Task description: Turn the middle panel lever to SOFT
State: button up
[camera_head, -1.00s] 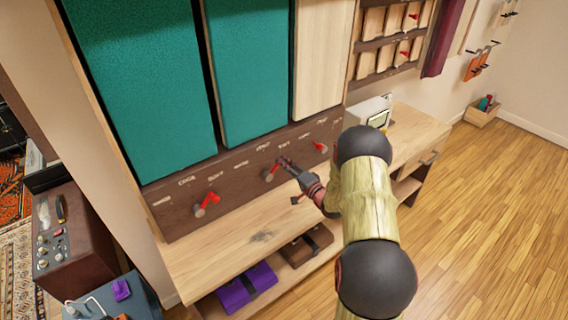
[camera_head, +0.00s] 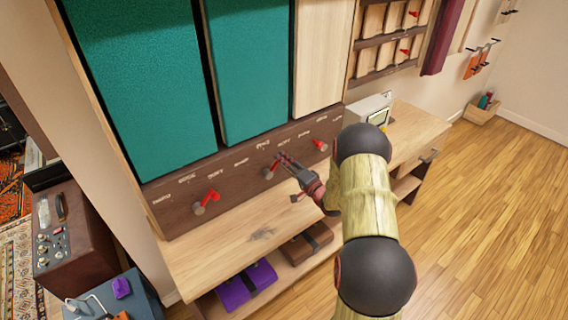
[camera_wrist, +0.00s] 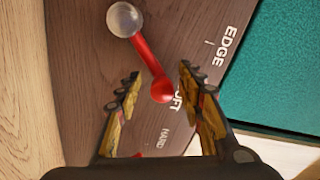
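The middle lever (camera_head: 268,172) has a grey round hub and a red arm on the dark wooden panel strip (camera_head: 232,172). In the wrist view its red arm (camera_wrist: 147,58) runs from the hub down to a rounded red tip. The tip overlaps the start of the SOFT label (camera_wrist: 180,98); EDGE (camera_wrist: 228,45) and HARD (camera_wrist: 163,138) lie to either side. My gripper (camera_head: 282,159) is at this lever. In the wrist view my gripper (camera_wrist: 159,76) is open, its fingers on either side of the red tip, with gaps visible. I cannot tell any contact.
A left lever (camera_head: 206,201) and a right lever (camera_head: 320,145) sit on the same strip. Teal panels (camera_head: 140,80) rise above it. A wooden shelf (camera_head: 215,250) juts out below, with a purple case (camera_head: 246,286) underneath. Open floor (camera_head: 490,220) lies to the right.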

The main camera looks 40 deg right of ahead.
jog(key=s, duration=1.2)
jog(key=shift+d, duration=0.2)
jog(key=w+a+r+n+g+h, duration=0.2)
jog(key=w+a+r+n+g, duration=0.15)
jog(key=w+r, duration=0.4)
jog(key=s+a+r+n+g+h, duration=0.1)
jog(key=s+a+r+n+g, duration=0.1)
jog(key=s+a+r, duration=0.3)
jog(key=s+a+r+n+g+h, duration=0.1)
jog(key=s+a+r+n, duration=0.15)
jog(key=r, duration=0.35)
jog(key=s+a+r+n+g+y, duration=0.1)
jog(key=s+a+n+g, duration=0.2)
jog(key=s+a, duration=0.7)
jog(key=s+a+r+n+g+y, duration=0.2)
jog(key=s+a, duration=0.8)
jog(key=s, duration=0.7)
jog(key=shift+s+a+n+g, duration=0.15)
jog(key=shift+a+n+g, duration=0.25)
jog(key=shift+n, duration=0.2)
